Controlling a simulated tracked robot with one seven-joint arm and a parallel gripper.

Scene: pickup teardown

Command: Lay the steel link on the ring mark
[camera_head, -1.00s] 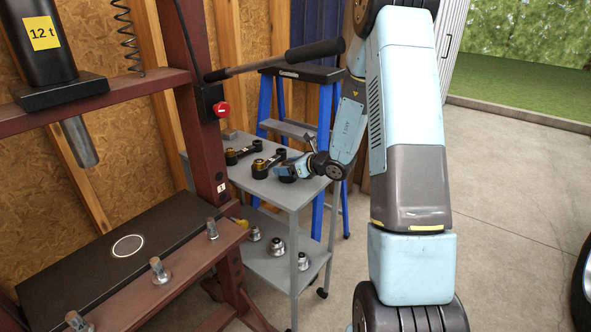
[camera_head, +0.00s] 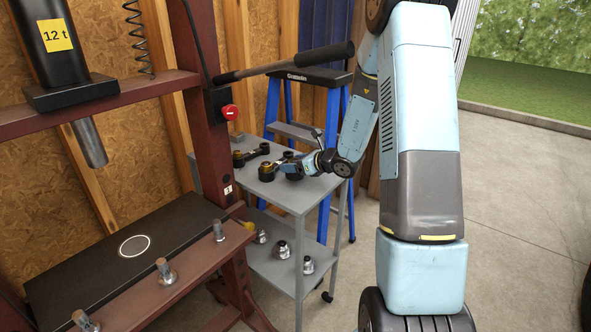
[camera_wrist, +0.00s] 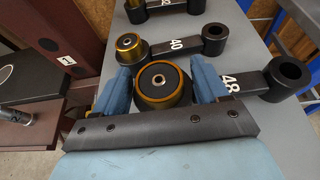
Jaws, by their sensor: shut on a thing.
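The dark steel link marked 48 (camera_wrist: 252,84) lies on the cart's top shelf, with a round gold-rimmed bushing (camera_wrist: 162,84) at its near end. My gripper (camera_wrist: 160,76) has its blue fingers on either side of this bushing end and is shut on it. In the head view my gripper (camera_head: 287,168) is low over the cart top, partly hiding the link. The ring mark (camera_head: 134,245) is a white circle on the dark press bed at lower left, with nothing on it.
A link marked 40 (camera_wrist: 185,45) lies close beside the held one, with another beyond it. The press ram (camera_head: 90,145) hangs above the bed. A blue stepladder (camera_head: 272,105) stands behind the cart.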

